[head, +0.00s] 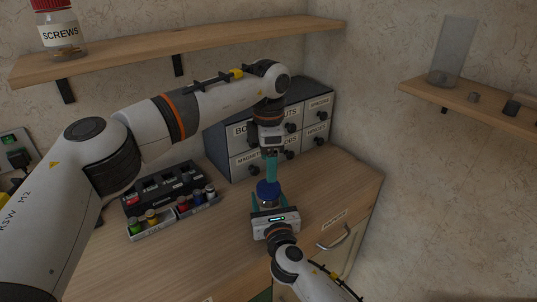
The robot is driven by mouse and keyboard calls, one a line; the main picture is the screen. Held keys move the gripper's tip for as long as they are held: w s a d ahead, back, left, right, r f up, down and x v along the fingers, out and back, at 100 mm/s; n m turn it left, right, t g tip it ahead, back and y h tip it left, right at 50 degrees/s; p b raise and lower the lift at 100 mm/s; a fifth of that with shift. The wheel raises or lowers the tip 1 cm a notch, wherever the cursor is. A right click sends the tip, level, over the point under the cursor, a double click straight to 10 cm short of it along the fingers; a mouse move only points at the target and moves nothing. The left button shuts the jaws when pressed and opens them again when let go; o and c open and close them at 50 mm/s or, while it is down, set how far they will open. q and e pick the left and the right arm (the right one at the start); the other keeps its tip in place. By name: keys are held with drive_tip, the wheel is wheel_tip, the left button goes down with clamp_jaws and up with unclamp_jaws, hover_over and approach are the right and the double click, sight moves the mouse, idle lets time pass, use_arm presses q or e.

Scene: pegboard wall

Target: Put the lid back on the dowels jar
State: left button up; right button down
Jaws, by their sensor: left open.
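A small jar (268,203) stands on the wooden worktop, with a blue lid (267,188) sitting on its top. I cannot read a label on it, and its lower part is hidden behind my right gripper. My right gripper (268,198) comes in from the front, its teal fingers on both sides of the jar and apparently closed on it. My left gripper (272,178) points down from above with its teal fingertips just over the lid. It is open, seen nearly edge-on, and I cannot tell whether it touches the lid.
A grey drawer cabinet (240,147) stands behind the jar. A black organizer (163,186) and trays with small colored-capped bottles (151,217) lie to the left. A shelf (180,47) holds a screws jar (60,35); another shelf (455,97) is at right. Worktop right of the jar is clear.

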sight(268, 186)
use_arm(q)
drive_tip(key=n, duration=0.4)
drive_tip(key=shift+r+n, duration=0.15)
drive_tip(key=shift+n, duration=0.25)
drive_tip(key=n, duration=0.4)
drive_tip(key=shift+r+n, duration=0.2)
drive_tip(key=shift+n, duration=0.1)
drive_tip(key=n, duration=0.4)
drive_tip(key=shift+r, duration=0.15)
drive_tip(key=n, duration=0.5)
drive_tip(key=shift+r+n, duration=0.15)
drive_tip(key=shift+n, duration=0.15)
drive_tip(key=shift+f, duration=4)
